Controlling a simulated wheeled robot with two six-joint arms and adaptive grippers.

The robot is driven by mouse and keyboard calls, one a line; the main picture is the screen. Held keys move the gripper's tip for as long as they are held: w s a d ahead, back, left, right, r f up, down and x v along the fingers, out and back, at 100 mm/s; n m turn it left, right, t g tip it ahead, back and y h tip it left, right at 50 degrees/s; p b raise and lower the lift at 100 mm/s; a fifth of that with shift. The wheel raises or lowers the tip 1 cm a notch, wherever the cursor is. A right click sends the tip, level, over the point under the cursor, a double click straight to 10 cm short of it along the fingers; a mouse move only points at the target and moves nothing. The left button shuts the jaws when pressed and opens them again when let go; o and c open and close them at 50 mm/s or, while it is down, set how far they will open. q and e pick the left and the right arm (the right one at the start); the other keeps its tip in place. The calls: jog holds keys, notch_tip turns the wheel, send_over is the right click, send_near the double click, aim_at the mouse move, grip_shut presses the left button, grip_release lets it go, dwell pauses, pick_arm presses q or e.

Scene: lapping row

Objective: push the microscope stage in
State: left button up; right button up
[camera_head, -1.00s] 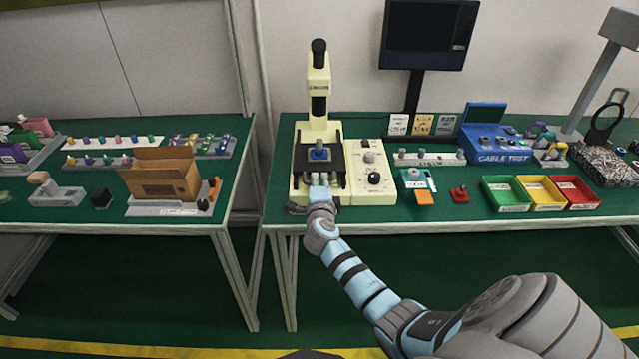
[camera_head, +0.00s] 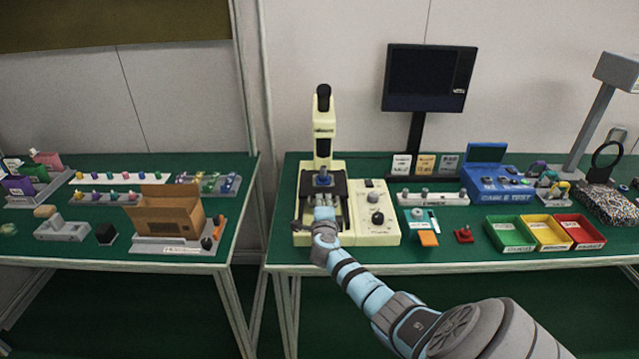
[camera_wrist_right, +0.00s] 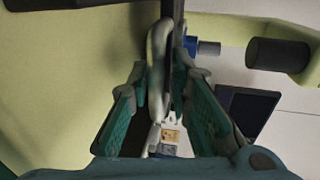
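The cream microscope (camera_head: 323,135) stands upright at the left end of the right-hand bench. Its black stage (camera_head: 339,188) carries a blue piece (camera_head: 322,179) close to the column. My right gripper (camera_head: 323,212) reaches in from the front, at the front of the stage over the base. In the right wrist view a grey bar handle (camera_wrist_right: 159,60) lies between the fingertips of my right gripper (camera_wrist_right: 161,85), which look closed on it. The fingers hide part of the handle. My left gripper does not show in either view.
A cream control box (camera_head: 377,215) with knobs stands directly right of the microscope. Farther right are a blue tester (camera_head: 495,182) and green, yellow and red bins. A cardboard box (camera_head: 165,215) stands on the left bench, across a gap.

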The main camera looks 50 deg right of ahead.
jog(key=shift+o, duration=0.7)
jog(key=shift+f, duration=0.1)
jog(key=v, duration=1.2)
jog(key=shift+d, duration=0.1)
